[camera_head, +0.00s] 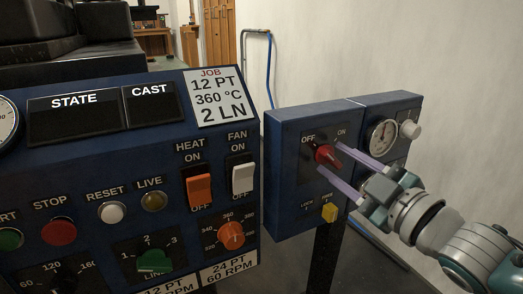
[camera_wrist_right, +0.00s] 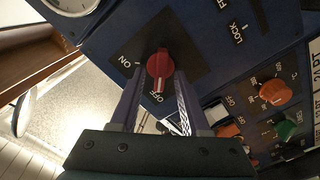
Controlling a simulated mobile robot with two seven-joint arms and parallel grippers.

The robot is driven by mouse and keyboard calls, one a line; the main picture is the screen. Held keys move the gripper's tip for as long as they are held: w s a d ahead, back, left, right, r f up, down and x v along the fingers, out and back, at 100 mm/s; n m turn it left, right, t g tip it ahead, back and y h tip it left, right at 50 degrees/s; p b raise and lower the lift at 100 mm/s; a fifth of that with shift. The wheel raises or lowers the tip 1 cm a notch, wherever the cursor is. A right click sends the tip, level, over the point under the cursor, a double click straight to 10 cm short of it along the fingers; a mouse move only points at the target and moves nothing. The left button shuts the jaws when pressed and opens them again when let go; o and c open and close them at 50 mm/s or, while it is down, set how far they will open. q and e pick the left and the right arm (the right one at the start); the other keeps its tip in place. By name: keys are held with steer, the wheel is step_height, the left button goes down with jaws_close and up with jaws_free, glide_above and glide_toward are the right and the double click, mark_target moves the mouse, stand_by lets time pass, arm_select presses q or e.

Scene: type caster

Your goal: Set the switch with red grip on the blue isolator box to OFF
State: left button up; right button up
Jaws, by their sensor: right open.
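The blue isolator box (camera_head: 284,160) stands right of the large control panel. Its rotary switch with the red grip (camera_head: 325,155) sits on a dark plate, with OFF at upper left and ON at upper right. In the wrist view the red grip (camera_wrist_right: 161,62) has a white mark that points towards the OFF label (camera_wrist_right: 158,97), away from ON. My right gripper (camera_head: 329,157) is open in front of the switch. Its two fingers (camera_wrist_right: 158,78) lie either side of the grip with gaps; contact is not clear. My left gripper is out of view.
A yellow lock toggle (camera_head: 329,212) sits below the switch. A box with a gauge (camera_head: 382,137) and a pale knob (camera_head: 410,129) adjoins on the right. The control panel with an orange HEAT switch (camera_head: 199,190) and a white FAN switch (camera_head: 242,179) is on the left.

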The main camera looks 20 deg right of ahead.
steer(key=shift+s, duration=0.1)
steer(key=shift+s+p, duration=0.3)
steer(key=shift+s, duration=0.1)
steer(key=s+p, duration=0.2)
steer(key=s, duration=0.7)
steer(key=shift+d, duration=0.4)
